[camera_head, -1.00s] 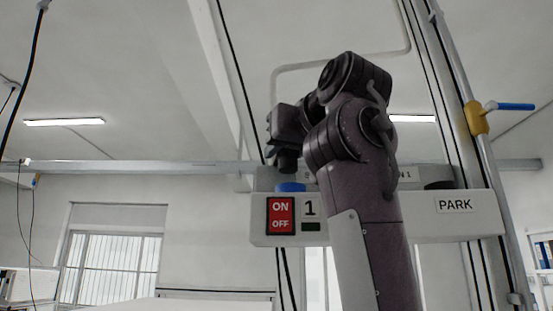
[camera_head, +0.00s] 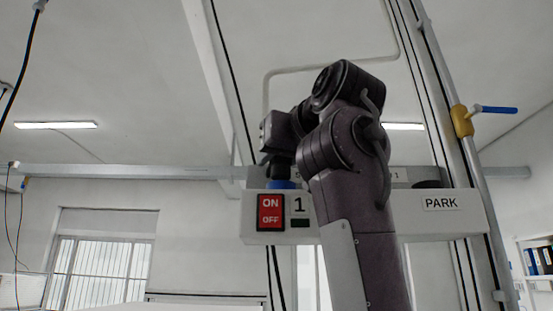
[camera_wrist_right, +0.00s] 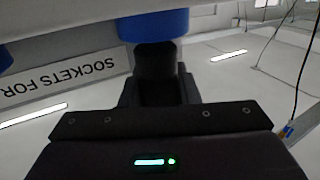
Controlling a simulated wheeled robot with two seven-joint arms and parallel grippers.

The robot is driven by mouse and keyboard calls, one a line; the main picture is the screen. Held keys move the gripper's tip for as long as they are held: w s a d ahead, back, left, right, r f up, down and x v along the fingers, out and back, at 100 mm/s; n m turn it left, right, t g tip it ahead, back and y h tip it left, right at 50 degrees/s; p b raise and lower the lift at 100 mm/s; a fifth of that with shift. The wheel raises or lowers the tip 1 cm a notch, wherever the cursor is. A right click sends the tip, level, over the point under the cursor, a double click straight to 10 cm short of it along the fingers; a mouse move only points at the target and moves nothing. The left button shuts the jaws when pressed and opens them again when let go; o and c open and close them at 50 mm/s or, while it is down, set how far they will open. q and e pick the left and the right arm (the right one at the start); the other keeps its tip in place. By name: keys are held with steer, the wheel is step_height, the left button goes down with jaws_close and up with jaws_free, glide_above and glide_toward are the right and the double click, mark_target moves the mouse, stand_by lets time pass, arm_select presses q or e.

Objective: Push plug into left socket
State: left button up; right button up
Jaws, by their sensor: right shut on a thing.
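The left socket (camera_head: 282,184) is a blue ring on top of a white box, above a red ON/OFF switch and the number 1. My right gripper (camera_head: 277,154) is above it, shut on a black plug (camera_head: 277,171) that points down. The plug's lower end meets the blue ring; how deep it sits I cannot tell. In the right wrist view the plug (camera_wrist_right: 155,62) is between the fingers (camera_wrist_right: 157,92), with its end at the blue socket (camera_wrist_right: 153,25). My left gripper is not in view.
The white box (camera_head: 400,223) carries a PARK label and a dark round piece (camera_head: 428,184) at its right. A pipe with a blue-handled yellow valve (camera_head: 462,120) stands further right. Another blue part (camera_wrist_right: 5,57) shows at the wrist view's left edge. My right forearm hides the box's middle.

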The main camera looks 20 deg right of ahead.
steer(key=shift+s, duration=0.35)
steer(key=shift+w+f, duration=0.15)
steer(key=shift+w, duration=0.05)
steer(key=shift+w+f+b, duration=0.2)
steer(key=shift+f+b, duration=0.3)
stand_by(0.4)
steer(key=shift+s+f+b, duration=0.1)
steer(key=shift+f+b, duration=0.4)
steer(key=shift+f, duration=0.05)
stand_by(0.3)
steer(key=o, duration=1)
steer(key=shift+o, duration=0.2)
